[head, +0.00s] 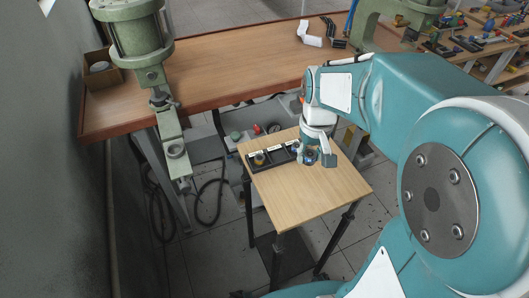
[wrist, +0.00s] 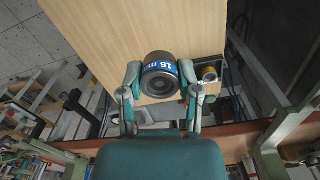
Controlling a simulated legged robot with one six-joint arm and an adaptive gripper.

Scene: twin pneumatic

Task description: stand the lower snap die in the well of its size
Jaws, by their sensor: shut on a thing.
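My gripper (wrist: 160,80) is shut on a dark round die (wrist: 158,60) with a blue band reading "15 m" and the rest of the label cut off. The die sits between both fingers, its ring-shaped end towards the wrist camera. In the head view my gripper (head: 309,158) is over the small wooden table, at the right end of a black tray (head: 270,163) with wells and white labels. A brass-coloured round piece (head: 259,158) stands in the tray's left part; it also shows in the wrist view (wrist: 209,73). My gripper partly hides the tray's right end. The gap below the die cannot be judged.
The small table's front (head: 310,190) is bare. A larger wooden bench (head: 225,75) stands behind, with green presses (head: 132,30) and an open box (head: 100,72) at left. White and black angled parts (head: 312,35) lie on it. Cables hang below at left.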

